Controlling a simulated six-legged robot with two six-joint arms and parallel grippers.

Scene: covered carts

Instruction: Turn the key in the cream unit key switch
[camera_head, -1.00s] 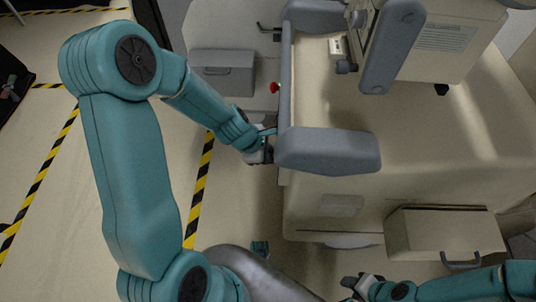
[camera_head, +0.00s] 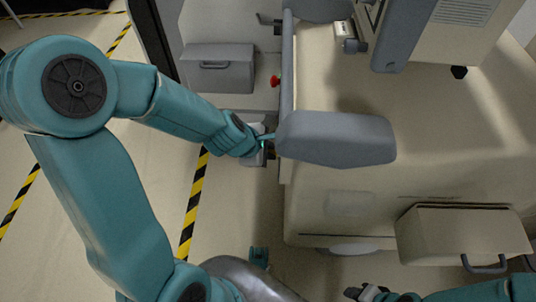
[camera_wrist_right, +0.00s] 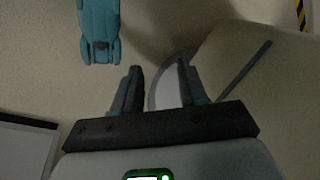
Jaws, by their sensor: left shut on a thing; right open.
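The cream unit (camera_head: 420,180) fills the right of the head view. My left gripper (camera_head: 270,146) is at its left side, beside the end of a grey padded bar (camera_head: 335,138). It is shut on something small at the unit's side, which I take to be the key. The key and its switch cannot be made out, as the gripper and bar cover that spot. My right gripper (camera_head: 358,293) is low in the head view, away from the switch. In the right wrist view its two fingers (camera_wrist_right: 160,80) stand apart with nothing between them.
A red knob (camera_head: 275,81) sticks out on the unit's left side, above my left gripper. A cream box with a handle (camera_head: 465,235) juts out at the lower right. A grey-beige handled case (camera_head: 218,68) is at the upper left. Striped tape (camera_head: 193,205) marks the floor.

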